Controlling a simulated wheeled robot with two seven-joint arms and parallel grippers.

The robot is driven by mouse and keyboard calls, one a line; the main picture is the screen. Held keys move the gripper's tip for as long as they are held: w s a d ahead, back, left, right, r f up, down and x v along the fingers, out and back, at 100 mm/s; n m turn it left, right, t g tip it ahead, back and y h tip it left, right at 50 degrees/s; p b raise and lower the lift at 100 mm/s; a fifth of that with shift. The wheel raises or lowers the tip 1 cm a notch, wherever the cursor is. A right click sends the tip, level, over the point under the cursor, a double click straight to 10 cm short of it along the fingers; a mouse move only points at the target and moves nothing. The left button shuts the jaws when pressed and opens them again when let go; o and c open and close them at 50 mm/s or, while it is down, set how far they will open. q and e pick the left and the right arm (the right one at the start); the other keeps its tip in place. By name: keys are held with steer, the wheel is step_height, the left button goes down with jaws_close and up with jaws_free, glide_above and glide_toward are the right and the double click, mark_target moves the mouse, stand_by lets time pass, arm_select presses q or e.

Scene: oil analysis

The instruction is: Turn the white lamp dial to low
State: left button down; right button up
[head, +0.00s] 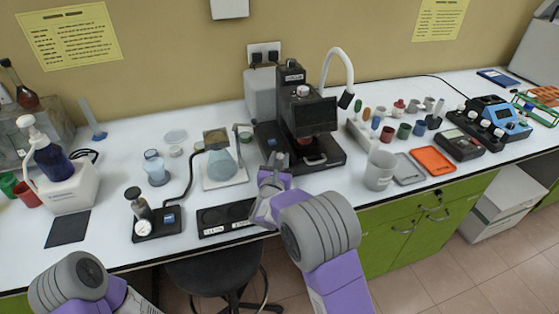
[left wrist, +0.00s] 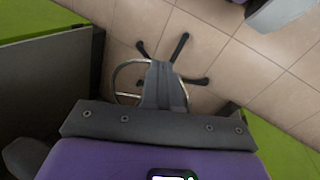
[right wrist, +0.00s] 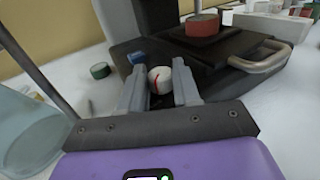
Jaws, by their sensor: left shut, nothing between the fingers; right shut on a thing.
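My left gripper (left wrist: 165,85) is shut and empty, pointing at the floor beside a stool. The dial's scale cannot be read.
A flask with blue liquid (head: 221,164) stands left of my right gripper, and its clear wall is close in the right wrist view. A black stool (head: 215,272) stands below the table's front edge.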

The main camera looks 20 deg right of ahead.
steer(key=shift+w+a+r+m+g+h+p, duration=0.1)
steer(key=shift+w+a+m+g+h+p, duration=0.1)
steer(key=shift+m+g+h+p, duration=1.15)
steer(key=shift+w+a+m+g+h+p, duration=0.15)
steer(key=shift+m+g+h+p, duration=0.9)
steer(key=shift+h, duration=0.6)
steer(key=m+g+h+p, duration=0.1)
steer(key=m+g+h, duration=0.1)
steer(key=shift+g, duration=0.3)
steer(key=shift+w+a+f+m+g+h, duration=0.1)
steer(key=shift+m+g+h, duration=0.25)
steer(key=shift+m+g, duration=0.3)
steer(key=shift+w+f+m+g+h, duration=0.1)
steer(key=shift+m+g+h, duration=0.3)
steer(key=shift+g, duration=0.35)
steer(key=shift+m+g, duration=0.55)
steer(key=shift+g, duration=0.25)
steer(key=o, duration=1.1)
steer(key=shift+r, duration=0.1)
steer(key=shift+c, duration=0.2)
steer(key=shift+n+t, duration=0.4)
steer(key=shift+t, duration=0.1)
